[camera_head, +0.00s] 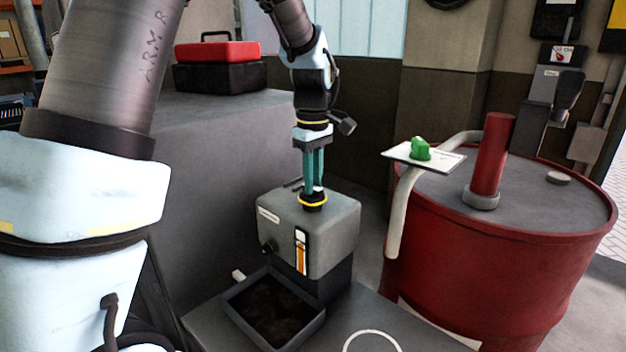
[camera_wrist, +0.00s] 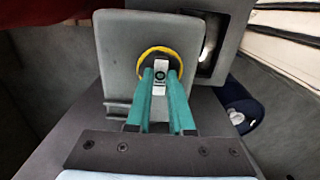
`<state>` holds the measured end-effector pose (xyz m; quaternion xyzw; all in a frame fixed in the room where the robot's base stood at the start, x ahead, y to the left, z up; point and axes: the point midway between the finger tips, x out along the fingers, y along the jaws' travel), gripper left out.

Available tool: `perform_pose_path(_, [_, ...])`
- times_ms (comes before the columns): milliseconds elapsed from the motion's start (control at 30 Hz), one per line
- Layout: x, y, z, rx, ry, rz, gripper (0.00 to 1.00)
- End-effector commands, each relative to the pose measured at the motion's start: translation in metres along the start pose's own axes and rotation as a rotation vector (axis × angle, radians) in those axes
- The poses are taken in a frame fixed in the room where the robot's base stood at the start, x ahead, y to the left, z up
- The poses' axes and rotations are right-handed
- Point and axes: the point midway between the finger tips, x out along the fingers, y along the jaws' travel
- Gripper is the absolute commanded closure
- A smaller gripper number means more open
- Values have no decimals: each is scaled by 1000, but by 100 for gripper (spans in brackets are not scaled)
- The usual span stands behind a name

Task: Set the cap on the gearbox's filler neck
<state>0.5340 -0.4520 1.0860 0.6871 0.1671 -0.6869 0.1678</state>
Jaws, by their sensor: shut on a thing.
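The gearbox (camera_head: 327,236) is a grey box with an orange sight strip on its front. A yellow ring (camera_head: 313,206) marks the filler neck on its top; the ring also shows in the wrist view (camera_wrist: 144,62). My gripper (camera_head: 314,187) points straight down over the neck, its teal fingers shut on the cap. The cap (camera_head: 312,196) looks dark, and a pale label with a black ring (camera_wrist: 160,77) shows between the fingers in the wrist view. The cap is at the neck, upright. Fingers hide much of it, and I cannot tell whether it is fully seated.
A drip tray (camera_head: 233,311) with dark contents stands before the gearbox on the grey bench. A red drum (camera_head: 470,265) stands at right, with a small white plate (camera_head: 398,153) holding a green piece. A red-and-black toolbox (camera_head: 219,77) sits behind at left.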

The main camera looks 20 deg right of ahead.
Motion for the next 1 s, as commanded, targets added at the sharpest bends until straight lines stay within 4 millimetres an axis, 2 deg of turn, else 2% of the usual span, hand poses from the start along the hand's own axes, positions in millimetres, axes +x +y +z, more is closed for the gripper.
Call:
perform_pose_path(400, [2,0,0,0,-1,-2,100])
perform_pose_path(433, [2,0,0,0,-1,-2,78])
perform_pose_path(700, [1,0,0,0,0,-1,47])
perform_pose_path(733, [1,0,0,0,0,-1,45])
perform_pose_path(1000, [0,0,0,0,0,0,45])
